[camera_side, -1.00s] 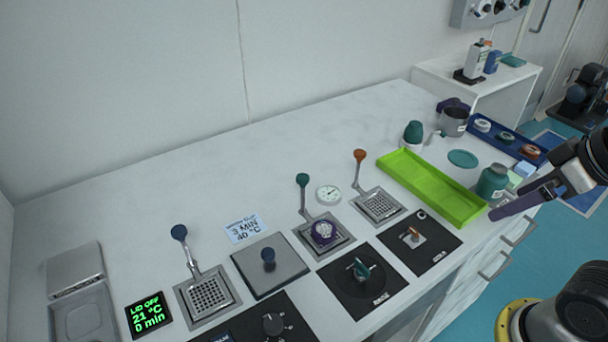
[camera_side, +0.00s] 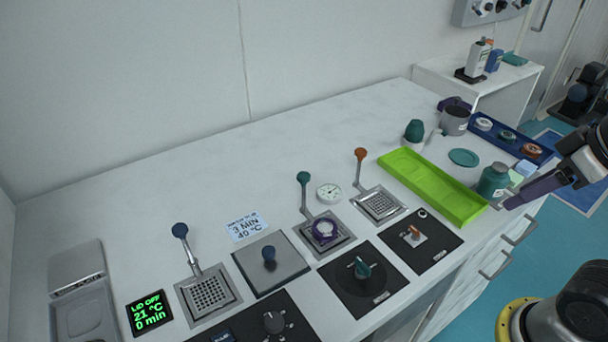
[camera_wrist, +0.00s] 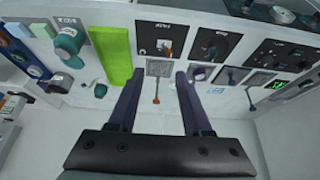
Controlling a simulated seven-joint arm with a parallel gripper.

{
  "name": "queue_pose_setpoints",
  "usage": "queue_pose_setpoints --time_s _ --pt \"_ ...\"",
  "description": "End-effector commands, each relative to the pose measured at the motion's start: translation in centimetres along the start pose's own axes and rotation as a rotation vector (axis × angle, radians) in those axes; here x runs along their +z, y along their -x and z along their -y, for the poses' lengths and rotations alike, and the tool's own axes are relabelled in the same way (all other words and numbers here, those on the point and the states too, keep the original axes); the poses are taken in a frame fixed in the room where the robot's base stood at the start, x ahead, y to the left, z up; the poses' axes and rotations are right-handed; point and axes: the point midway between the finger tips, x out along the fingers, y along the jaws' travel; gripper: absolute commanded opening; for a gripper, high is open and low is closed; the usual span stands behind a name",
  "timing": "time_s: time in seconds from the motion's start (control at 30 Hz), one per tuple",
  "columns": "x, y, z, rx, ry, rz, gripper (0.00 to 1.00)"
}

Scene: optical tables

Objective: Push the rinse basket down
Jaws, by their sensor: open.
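Three square metal baskets with upright lever handles are set in the bench; I cannot tell by label which is the rinse one. The left basket (camera_side: 209,292) has a blue-knobbed handle (camera_side: 180,231) and looks empty. The middle basket (camera_side: 325,232) has a green-knobbed handle (camera_side: 304,178) and holds a round purple-and-white piece. The right basket (camera_side: 378,204) has an orange-knobbed handle (camera_side: 361,155) and looks empty; it shows beyond my fingers in the wrist view (camera_wrist: 159,67). My gripper (camera_side: 510,203) is open and empty, right of the green tray, apart from every handle.
A lime green tray (camera_side: 433,187) lies between the right basket and my gripper. A teal bottle (camera_side: 493,181) stands close to my fingers. Black panels with a green knob (camera_side: 362,268) and an orange knob (camera_side: 414,232) line the front. The back of the bench is clear.

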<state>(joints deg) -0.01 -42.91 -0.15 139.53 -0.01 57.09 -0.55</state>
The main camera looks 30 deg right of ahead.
Motion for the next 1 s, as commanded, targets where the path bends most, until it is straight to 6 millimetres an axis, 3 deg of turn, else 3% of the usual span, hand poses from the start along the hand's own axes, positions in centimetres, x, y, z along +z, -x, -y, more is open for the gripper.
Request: queue_pose_setpoints --time_s 0.03,0.27,0.47,0.77,1.0 --pt "-1.2 1.1 0.0 0.0 0.003 -0.007 0.39" --pt "-8.2 5.0 0.5 -0.011 0.039 0.042 0.0" --pt "-14.2 6.2 1.4 -0.025 0.08 0.103 0.0" --pt "-22.2 4.6 3.8 -0.045 0.145 0.199 0.0" --pt "-27.4 1.0 6.5 -0.058 0.197 0.277 0.0"
